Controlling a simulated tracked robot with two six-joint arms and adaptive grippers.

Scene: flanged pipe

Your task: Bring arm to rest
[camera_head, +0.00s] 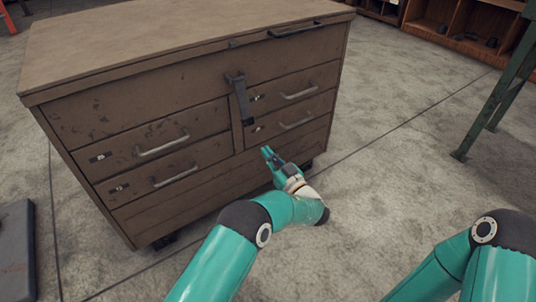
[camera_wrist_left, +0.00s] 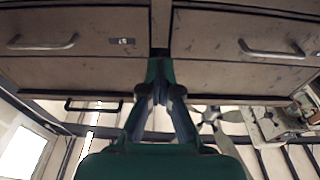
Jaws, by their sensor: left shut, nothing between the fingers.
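My left arm reaches up from the bottom of the head view. Its teal left gripper (camera_head: 268,154) is shut and empty, low in front of the brown drawer cabinet (camera_head: 180,80). The fingertips are just below the dark hanging latch bar (camera_head: 240,98); I cannot tell whether they touch the cabinet. In the left wrist view the left gripper (camera_wrist_left: 158,68) has its fingers together, with the cabinet drawers (camera_wrist_left: 100,42) behind and above. My right arm shows at the bottom right of the head view; its gripper is out of the picture.
The cabinet has several metal drawer handles (camera_head: 162,145). A green metal table leg (camera_head: 495,95) stands at the right, and wooden shelves (camera_head: 460,25) at the back right. A dark flat case (camera_head: 15,255) lies at the left. The concrete floor (camera_head: 400,140) between is clear.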

